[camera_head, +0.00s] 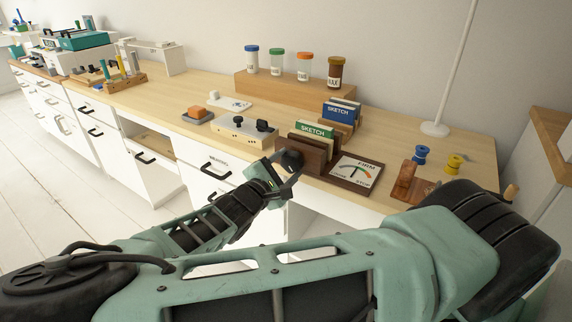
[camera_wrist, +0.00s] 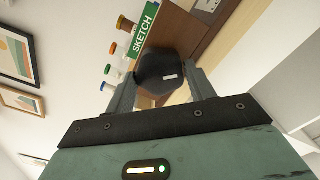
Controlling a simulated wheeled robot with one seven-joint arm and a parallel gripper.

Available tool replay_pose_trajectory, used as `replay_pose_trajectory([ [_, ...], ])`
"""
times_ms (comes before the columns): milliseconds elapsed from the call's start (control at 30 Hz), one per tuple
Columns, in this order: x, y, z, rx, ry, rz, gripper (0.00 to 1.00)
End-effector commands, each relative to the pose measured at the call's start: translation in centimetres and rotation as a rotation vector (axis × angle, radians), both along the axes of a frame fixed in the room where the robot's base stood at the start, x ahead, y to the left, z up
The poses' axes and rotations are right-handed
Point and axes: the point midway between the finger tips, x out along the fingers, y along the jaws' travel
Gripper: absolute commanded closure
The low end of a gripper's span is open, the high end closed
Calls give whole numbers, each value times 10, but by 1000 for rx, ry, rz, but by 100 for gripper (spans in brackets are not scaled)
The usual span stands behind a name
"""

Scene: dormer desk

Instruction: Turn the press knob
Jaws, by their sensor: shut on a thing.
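The press knob (camera_head: 291,160) is a black knob on the front of a dark wooden press block (camera_head: 318,149) that holds green books labelled SKETCH (camera_head: 313,129). In the wrist view the knob (camera_wrist: 160,74) is a dark faceted disc with a small white mark near its lower right. My gripper (camera_head: 285,176) reaches it from the front. In the wrist view my gripper (camera_wrist: 160,92) has one finger on each side of the knob and is shut on it. A dial plate (camera_head: 356,171) marked FIRM and STOP lies right of the block. Its needle is too small to read surely.
A white box with black knobs (camera_head: 245,130) stands left of the block. A blue SKETCH book (camera_head: 341,111) stands behind. Labelled jars (camera_head: 305,67) line a wooden riser. Blue (camera_head: 421,155) and yellow (camera_head: 454,164) spools and a wooden stand (camera_head: 405,180) are on the right.

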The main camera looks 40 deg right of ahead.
Motion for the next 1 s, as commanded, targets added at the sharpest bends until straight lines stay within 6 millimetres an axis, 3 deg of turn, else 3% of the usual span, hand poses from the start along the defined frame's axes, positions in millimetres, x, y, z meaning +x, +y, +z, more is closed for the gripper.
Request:
replay_pose_trajectory([
  [367,-1,0,-1,3,-3,-1,69],
  [400,-1,0,-1,3,-3,-1,38],
  [467,-1,0,-1,2,-2,-1,25],
  [767,-1,1,-1,2,-2,0,25],
  [1000,-10,30,0,6,-2,4,25],
])
